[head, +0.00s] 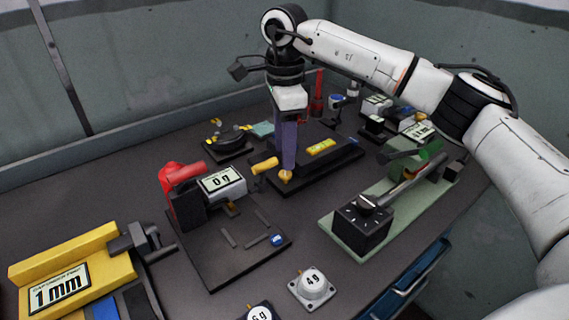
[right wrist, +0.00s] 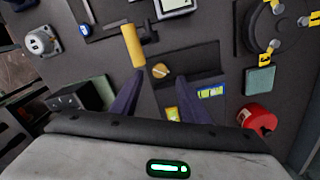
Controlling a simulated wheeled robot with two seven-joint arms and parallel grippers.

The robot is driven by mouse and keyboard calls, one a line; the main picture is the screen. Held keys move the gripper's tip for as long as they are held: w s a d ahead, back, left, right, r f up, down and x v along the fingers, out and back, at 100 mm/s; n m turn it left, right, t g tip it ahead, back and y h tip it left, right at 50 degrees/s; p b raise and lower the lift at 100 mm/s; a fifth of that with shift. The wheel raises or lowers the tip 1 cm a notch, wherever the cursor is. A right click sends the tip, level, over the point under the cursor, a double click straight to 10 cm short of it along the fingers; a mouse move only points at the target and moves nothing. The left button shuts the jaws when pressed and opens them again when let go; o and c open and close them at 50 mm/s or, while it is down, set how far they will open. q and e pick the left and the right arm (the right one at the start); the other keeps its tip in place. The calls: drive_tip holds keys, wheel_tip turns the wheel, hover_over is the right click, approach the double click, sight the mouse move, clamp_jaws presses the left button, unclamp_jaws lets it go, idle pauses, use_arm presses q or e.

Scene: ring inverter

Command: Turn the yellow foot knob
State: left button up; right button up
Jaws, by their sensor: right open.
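The yellow foot knob (head: 286,176) is a small round knob at the near left end of a black base plate (head: 318,176). In the right wrist view the knob (right wrist: 161,70) lies just beyond the fingertips, with no finger visibly closed on it. My right gripper (head: 288,165) points down above the knob. Its dark fingers also show in the right wrist view (right wrist: 158,88), spread apart with nothing between them. In the head view they hide part of the plate. Whether a fingertip touches the knob is unclear. My left gripper is not in view.
A yellow cylinder (head: 264,164) sticks out just left of the knob. A yellow-green level vial (head: 322,146) lies on the plate to the right. A red-handled device with a "0 g" display (head: 221,181) stands left. A green plate (head: 347,229) with a black block stands front right.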

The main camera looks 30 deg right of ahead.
sight(285, 173)
drive_tip(key=shift+r, duration=2.2)
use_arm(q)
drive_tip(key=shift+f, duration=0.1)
use_arm(e)
drive_tip(key=f+n+b, duration=0.2)
drive_tip(key=f+b, duration=0.1)
drive_tip(key=f+n+b, duration=0.2)
drive_tip(key=f, duration=0.1)
drive_tip(key=f+n+b, duration=0.2)
drive_tip(key=f+b, duration=0.1)
drive_tip(key=shift+d+f+b, duration=0.2)
drive_tip(key=shift+f+b, duration=0.15)
drive_tip(key=shift+f, duration=0.05)
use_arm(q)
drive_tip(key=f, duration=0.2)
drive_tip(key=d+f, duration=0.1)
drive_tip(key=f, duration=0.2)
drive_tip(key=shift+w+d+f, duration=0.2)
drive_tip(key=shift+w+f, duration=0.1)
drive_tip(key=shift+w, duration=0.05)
use_arm(e)
drive_tip(key=shift+c, duration=0.3)
clamp_jaws()
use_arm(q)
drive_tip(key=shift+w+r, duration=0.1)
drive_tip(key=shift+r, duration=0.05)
